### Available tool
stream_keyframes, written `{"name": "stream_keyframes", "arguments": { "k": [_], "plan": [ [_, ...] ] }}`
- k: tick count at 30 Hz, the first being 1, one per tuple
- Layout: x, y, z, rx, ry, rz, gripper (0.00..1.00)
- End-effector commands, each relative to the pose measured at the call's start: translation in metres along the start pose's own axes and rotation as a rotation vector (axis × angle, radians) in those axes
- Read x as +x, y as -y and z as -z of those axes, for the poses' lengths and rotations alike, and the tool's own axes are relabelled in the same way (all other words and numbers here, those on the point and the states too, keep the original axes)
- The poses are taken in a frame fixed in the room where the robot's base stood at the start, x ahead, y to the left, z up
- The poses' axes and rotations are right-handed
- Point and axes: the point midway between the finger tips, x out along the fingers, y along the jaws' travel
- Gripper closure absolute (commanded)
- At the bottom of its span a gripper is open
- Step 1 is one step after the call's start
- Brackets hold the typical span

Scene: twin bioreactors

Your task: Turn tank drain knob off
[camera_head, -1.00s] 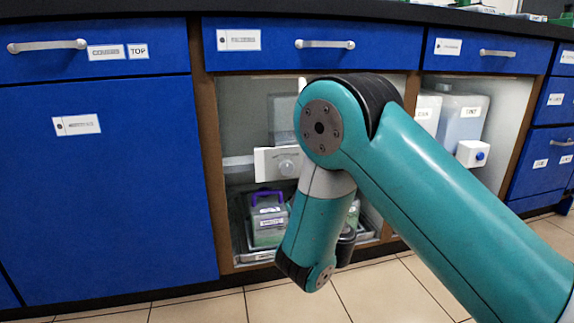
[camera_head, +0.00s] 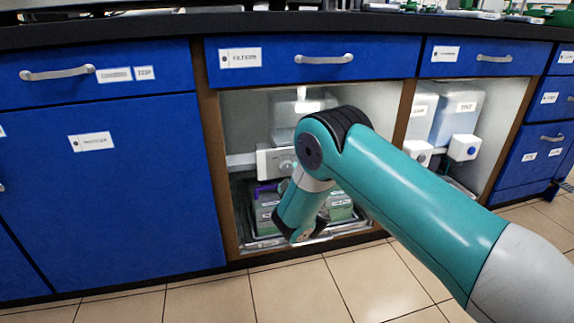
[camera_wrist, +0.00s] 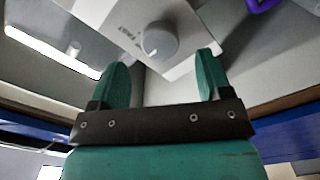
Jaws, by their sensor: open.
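A grey round knob (camera_wrist: 160,40) sits on a white control box (camera_wrist: 120,22) in the wrist view, with small print beside it. In the head view the white control box (camera_head: 267,160) is in the middle open cabinet bay, partly hidden by my arm. My gripper (camera_wrist: 163,66) is open and empty, with its two teal fingers pointing toward the box. The knob appears just beyond the gap between the fingertips, apart from them. The gripper is not clearly visible in the head view.
A clear tank (camera_head: 290,112) stands above the box. Green items and a purple-handled container (camera_head: 264,205) sit in a tray below. The right bay holds tanks and a box with a blue knob (camera_head: 471,151). A wooden divider (camera_head: 405,112) separates the bays.

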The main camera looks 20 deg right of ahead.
Motion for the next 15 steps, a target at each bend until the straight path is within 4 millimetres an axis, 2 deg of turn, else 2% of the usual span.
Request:
{"name": "stream_keyframes", "arguments": {
  "k": [9,15],
  "plan": [
    [0.042,0.001,-0.002,0.003,0.004,-0.004,0.29],
    [0.053,0.000,-0.001,0.000,0.001,-0.001,0.29]
  ]
}}
